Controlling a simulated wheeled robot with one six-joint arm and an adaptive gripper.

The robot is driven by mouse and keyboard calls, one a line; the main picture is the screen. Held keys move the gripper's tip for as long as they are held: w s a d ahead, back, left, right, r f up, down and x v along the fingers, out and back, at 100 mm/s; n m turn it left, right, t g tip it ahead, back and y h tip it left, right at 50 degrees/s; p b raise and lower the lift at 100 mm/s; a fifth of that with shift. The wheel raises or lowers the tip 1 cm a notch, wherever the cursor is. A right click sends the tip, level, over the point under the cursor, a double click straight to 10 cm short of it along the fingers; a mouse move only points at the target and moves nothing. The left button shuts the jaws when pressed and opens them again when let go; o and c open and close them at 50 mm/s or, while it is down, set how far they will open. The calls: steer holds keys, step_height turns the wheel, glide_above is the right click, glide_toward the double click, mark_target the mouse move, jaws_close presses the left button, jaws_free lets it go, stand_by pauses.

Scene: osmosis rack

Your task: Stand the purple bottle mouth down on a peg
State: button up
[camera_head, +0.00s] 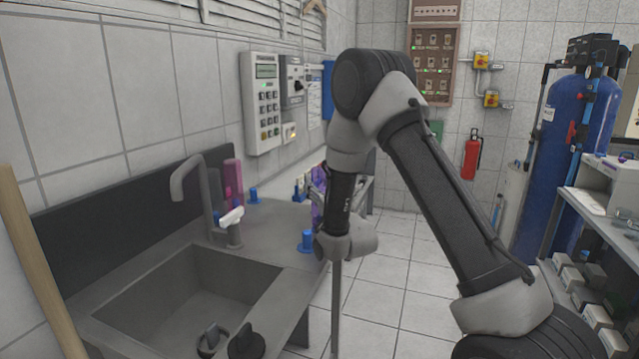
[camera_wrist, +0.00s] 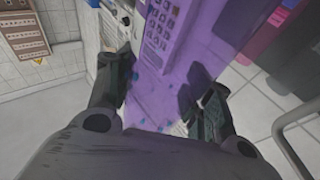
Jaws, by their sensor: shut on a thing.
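The purple bottle (camera_wrist: 165,85) is see-through and lies between the two fingers of my gripper (camera_wrist: 162,92) in the wrist view, filling the middle of that picture. My gripper is shut on it. In the head view only a purple sliver of the bottle (camera_head: 317,208) shows beside my arm; its mouth is hidden, so I cannot tell which way it points. Blue pegs stand on the grey counter: one near the front right edge (camera_head: 306,240) and one further back (camera_head: 253,195). More blue shows near the bottle, partly hidden by my arm.
A magenta bottle (camera_head: 233,182) stands at the back of the counter by the dark backsplash (camera_head: 125,215). A grey tap (camera_head: 202,185) rises beside the sink (camera_head: 185,290). A keypad box (camera_head: 262,103) hangs on the wall. The tiled floor right of the counter is clear.

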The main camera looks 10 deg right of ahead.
steer(key=shift+f, duration=0.5)
stand_by(0.8)
steer(key=o, duration=1.5)
steer(key=shift+s, duration=0.1)
steer(key=v, duration=1)
stand_by(0.4)
